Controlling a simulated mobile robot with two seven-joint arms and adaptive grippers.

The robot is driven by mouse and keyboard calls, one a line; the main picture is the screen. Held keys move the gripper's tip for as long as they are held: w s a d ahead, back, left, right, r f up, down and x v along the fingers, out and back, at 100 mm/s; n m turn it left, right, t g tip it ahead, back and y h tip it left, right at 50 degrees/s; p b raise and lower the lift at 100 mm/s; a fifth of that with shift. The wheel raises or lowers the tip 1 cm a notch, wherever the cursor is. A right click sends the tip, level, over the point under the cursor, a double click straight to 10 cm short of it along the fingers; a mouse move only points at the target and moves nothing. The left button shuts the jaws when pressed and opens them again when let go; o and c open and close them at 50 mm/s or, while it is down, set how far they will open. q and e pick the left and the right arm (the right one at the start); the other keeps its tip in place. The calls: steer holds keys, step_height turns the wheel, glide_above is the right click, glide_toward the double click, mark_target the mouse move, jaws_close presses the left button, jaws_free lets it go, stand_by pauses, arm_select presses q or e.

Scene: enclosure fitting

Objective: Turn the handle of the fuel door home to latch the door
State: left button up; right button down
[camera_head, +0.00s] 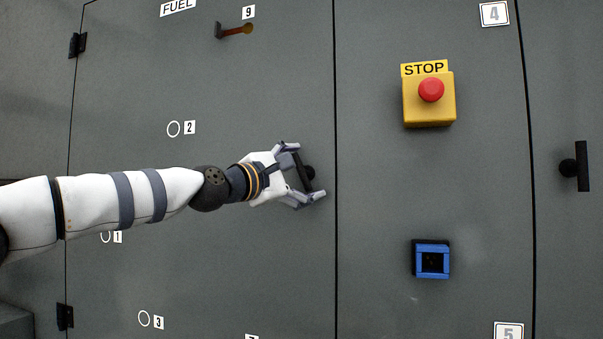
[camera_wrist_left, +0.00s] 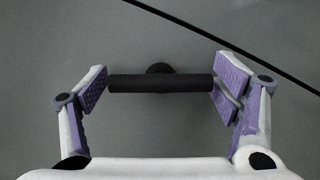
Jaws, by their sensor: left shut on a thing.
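The fuel door (camera_head: 215,75) is the large grey panel on the left, under a FUEL label, and looks flush with the panel around it. Its black bar handle (camera_head: 303,173) sits near the door's right seam, tilted a little from upright with its top to the left. My left gripper (camera_head: 305,171) is shut on the handle, one finger at each end of the bar. In the left wrist view the handle (camera_wrist_left: 160,83) lies level between the purple finger pads, with its round pivot behind it. The latch itself is hidden. My right gripper is not in view.
Right of the seam are a yellow STOP box (camera_head: 428,110) with a red button and a blue square socket (camera_head: 432,260). Another black handle (camera_head: 582,166) stands upright at far right. A brown-stemmed lever (camera_head: 233,31) sticks out at the upper left. Hinges (camera_head: 77,45) line the door's left edge.

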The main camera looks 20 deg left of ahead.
mark_target(299, 171)
arm_select(q)
steer(key=m+g, duration=0.1)
steer(key=m, duration=0.2)
steer(key=shift+r+m+p, duration=0.15)
steer(key=shift+m+p, duration=0.15)
steer(key=shift+p, duration=0.1)
steer(key=shift+m+g, duration=0.4)
steer(key=shift+m, duration=0.1)
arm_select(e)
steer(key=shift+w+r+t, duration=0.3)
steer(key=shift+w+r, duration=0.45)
arm_select(q)
steer(key=shift+f, duration=0.2)
steer(key=o, duration=1.1)
steer(key=v, duration=0.6)
steer(key=shift+s+r, duration=0.2)
steer(key=shift+s, duration=0.05)
steer(key=shift+s+a+f, duration=0.1)
steer(key=shift+s+a, duration=0.15)
steer(key=shift+s, duration=0.2)
